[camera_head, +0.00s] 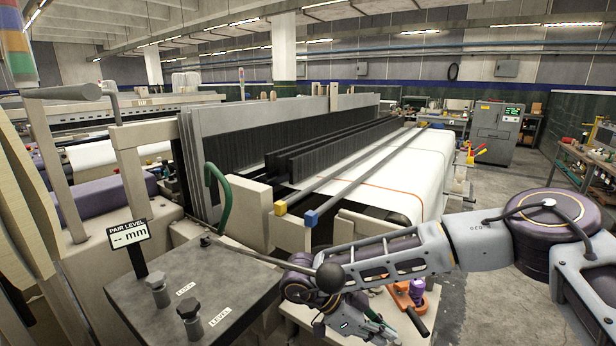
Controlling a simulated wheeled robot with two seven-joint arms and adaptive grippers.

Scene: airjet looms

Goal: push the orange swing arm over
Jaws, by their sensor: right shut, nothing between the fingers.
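An orange part (402,293), which looks like the swing arm, sits on a pale ledge at the lower middle, right of my right gripper. A purple piece stands on it, and a dark handle (418,321) slants down to the right beside it. My arm and gripper hide some of its left side. My right gripper (378,329) is shut and empty, low in front of the loom, just left of and below the orange part. I cannot tell whether they touch. My left gripper is not in view.
A rod ending in a black ball (330,277) reaches across in front of my right wrist. A dark panel (150,300) with two knobs stands at lower left. The loom's white cloth (390,180) lies behind my arm. Grey floor (490,305) is open at right.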

